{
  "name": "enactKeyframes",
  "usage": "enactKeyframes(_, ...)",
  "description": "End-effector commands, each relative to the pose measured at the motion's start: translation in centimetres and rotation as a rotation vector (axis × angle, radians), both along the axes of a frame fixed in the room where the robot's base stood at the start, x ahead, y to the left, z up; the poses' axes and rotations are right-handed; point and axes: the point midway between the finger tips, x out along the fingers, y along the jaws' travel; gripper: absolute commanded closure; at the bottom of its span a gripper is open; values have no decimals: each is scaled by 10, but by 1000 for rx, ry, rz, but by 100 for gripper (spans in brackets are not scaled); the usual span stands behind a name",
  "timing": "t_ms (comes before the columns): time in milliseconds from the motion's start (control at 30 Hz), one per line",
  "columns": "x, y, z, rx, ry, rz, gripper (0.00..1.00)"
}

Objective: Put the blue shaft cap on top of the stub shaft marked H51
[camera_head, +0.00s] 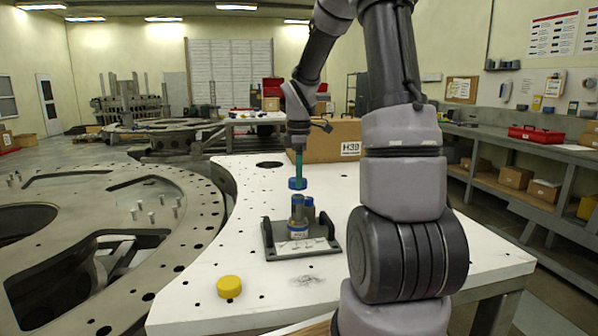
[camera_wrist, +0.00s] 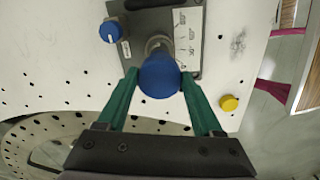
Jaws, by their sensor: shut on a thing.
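The blue shaft cap (camera_head: 297,184) is between the green fingers of my gripper (camera_head: 299,172), above a dark fixture (camera_head: 268,240). It also shows in the wrist view (camera_wrist: 159,76), between the fingertips of my gripper (camera_wrist: 159,88). A grey stub shaft (camera_head: 297,212) stands upright on the fixture, just below the held cap and apart from it in the head view. In the wrist view the cap hides most of this shaft (camera_wrist: 154,44). A second upright shaft (camera_head: 310,210) stands beside it, with a blue top (camera_wrist: 110,32). I cannot read a marking H51.
A yellow cap (camera_head: 229,287) lies on the white table (camera_head: 200,300), in front of the fixture. A cardboard box (camera_head: 330,142) stands behind at the back of the table. A large drilled ring plate (camera_head: 110,270) lies to the left. The table around the fixture is mostly clear.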

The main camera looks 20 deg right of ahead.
Motion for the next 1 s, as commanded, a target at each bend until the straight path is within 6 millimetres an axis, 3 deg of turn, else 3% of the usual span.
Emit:
enactKeyframes(600,0,0,-32,1,2,1,85)
enactKeyframes(1000,0,0,-43,0,1,0,85)
